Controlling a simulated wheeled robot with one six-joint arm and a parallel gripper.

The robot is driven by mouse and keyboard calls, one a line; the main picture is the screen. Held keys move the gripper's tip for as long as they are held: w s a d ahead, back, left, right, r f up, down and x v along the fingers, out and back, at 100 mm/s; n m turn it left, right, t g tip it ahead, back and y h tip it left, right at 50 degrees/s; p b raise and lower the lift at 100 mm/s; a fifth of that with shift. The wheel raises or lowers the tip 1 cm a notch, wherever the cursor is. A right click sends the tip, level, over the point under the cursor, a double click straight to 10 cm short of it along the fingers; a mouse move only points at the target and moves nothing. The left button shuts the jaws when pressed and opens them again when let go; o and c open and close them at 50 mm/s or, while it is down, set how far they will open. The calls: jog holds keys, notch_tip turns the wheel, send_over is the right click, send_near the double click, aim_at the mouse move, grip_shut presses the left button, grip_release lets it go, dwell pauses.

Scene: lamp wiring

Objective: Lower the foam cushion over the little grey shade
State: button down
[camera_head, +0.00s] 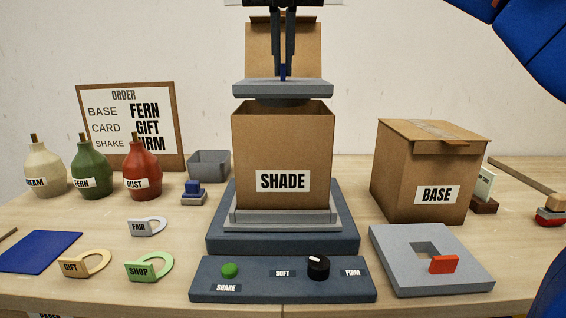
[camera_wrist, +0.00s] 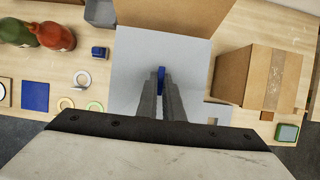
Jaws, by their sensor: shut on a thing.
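My gripper (camera_head: 284,68) is shut on a blue grip on top of the grey foam cushion (camera_head: 283,88). The cushion is level and hangs just above the open cardboard box labelled SHADE (camera_head: 252,150). A darker round part shows under the cushion, near the box mouth. In the wrist view the cushion (camera_wrist: 135,75) fills the middle below my gripper (camera_wrist: 161,85) and covers the box opening. The little grey shade is not visible; the inside of the box is hidden.
The SHADE box stands on a blue-grey platform (camera_head: 225,240) behind a control panel (camera_head: 250,290) with a green button and black knob. Its raised flap (camera_head: 262,45) stands behind my gripper. A closed BASE box (camera_head: 405,170) is at right; three bottles (camera_head: 90,170) stand left.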

notch_tip(320, 180, down, 10)
jog(key=shift+f, duration=0.25)
dwell(7.3)
